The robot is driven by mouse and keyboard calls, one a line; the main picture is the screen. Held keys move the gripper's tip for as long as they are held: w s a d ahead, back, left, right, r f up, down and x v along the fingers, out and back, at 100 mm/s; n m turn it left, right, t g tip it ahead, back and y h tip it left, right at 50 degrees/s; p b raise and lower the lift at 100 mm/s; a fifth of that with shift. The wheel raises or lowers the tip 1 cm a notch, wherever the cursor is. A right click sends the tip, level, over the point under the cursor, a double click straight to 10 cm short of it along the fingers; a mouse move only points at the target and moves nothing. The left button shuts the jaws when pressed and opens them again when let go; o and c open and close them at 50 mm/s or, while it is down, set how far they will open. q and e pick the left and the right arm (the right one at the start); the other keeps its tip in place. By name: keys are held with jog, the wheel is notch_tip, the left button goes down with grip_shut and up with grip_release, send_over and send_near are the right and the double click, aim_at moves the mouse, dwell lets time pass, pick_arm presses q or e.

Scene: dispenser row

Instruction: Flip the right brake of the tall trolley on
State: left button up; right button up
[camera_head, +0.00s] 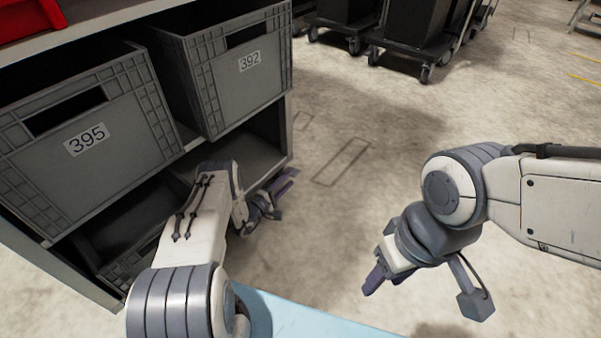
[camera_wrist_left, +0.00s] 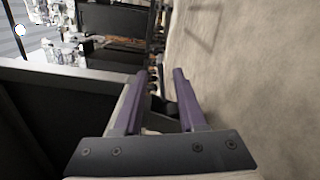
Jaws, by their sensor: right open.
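Two dark wheeled trolleys stand at the top of the head view, one near the middle (camera_head: 340,22) and one further right (camera_head: 412,50). Their upper parts are cut off, so I cannot tell which is the tall one. Casters show under them, one at the right trolley's near corner (camera_head: 425,75). No brake lever can be made out. My left gripper (camera_head: 284,186) is beside the shelf, far from the trolleys; the left wrist view shows its purple fingers (camera_wrist_left: 160,76) apart with nothing between. My right gripper (camera_head: 371,284) is open and empty above the floor.
A shelf rack (camera_head: 289,125) with grey crates 395 (camera_head: 130,135) and 392 (camera_head: 225,90) stands on the left, close to my left arm. A pale blue surface (camera_head: 310,318) lies at the bottom. The floor (camera_head: 350,120) towards the trolleys is clear.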

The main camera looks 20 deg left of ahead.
aim_at(299, 171)
pick_arm(q)
jog(key=b+x, duration=0.2)
jog(key=x, duration=0.1)
jog(key=b+x, duration=0.2)
jog(key=x, duration=0.2)
jog(key=shift+w+d+f, duration=0.15)
jog(key=shift+f, duration=0.1)
jog(key=shift+w+d+r+b, duration=0.2)
jog(key=shift+w+b, duration=0.1)
jog(key=shift+w, duration=0.2)
grip_shut()
